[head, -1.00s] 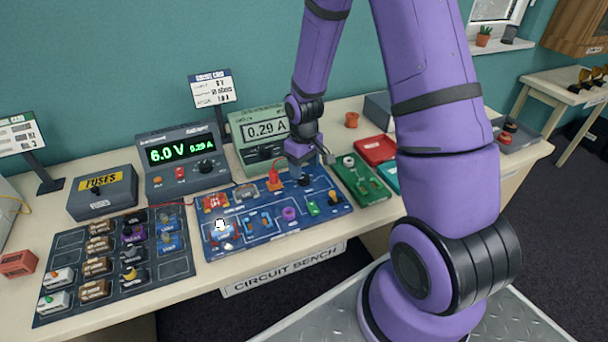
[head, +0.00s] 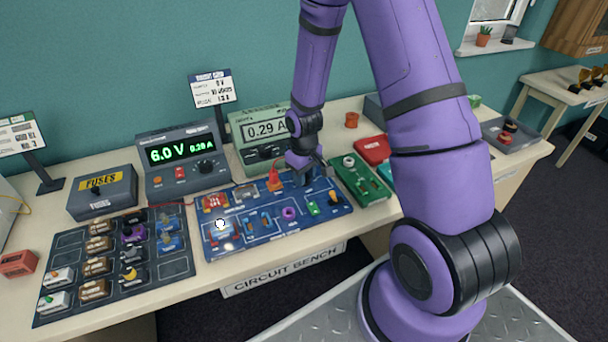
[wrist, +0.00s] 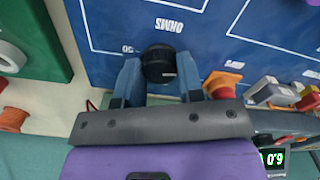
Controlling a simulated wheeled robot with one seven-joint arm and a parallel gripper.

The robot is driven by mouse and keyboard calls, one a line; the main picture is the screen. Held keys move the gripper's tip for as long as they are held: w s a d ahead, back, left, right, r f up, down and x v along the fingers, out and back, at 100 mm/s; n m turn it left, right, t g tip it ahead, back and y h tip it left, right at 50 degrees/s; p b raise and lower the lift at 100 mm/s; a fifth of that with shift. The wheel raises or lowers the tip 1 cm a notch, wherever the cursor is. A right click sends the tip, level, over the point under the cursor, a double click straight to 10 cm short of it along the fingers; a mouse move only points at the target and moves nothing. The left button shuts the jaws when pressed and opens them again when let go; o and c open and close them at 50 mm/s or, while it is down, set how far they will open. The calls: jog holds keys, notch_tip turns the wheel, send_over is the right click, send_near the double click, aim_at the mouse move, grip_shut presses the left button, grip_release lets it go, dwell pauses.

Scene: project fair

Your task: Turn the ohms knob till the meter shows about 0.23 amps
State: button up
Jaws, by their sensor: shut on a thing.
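The black ohms knob (wrist: 158,64) stands on the blue circuit board (wrist: 200,45), beside the printed word OHMS. My gripper (wrist: 158,75) has its two fingers around the knob, one on each side, shut on it. In the head view my gripper (head: 304,178) is at the board's far right part and hides most of the knob. The green meter (head: 250,130) behind the board reads 0.29 A; its right edge is partly covered by my arm. The dark power supply (head: 180,165) shows 6.0 V and 0.29 A.
A green board (head: 352,172) and a red tray (head: 372,150) lie to the right. A dark parts tray (head: 70,290) and the fuses box (head: 103,195) are on the left.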

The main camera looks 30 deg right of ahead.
jog(key=shift+m, duration=3.2)
jog(key=o, duration=0.9)
jog(key=shift+r, duration=0.1)
notch_tip(320, 180, up, 11)
jog(key=shift+f, duration=0.15)
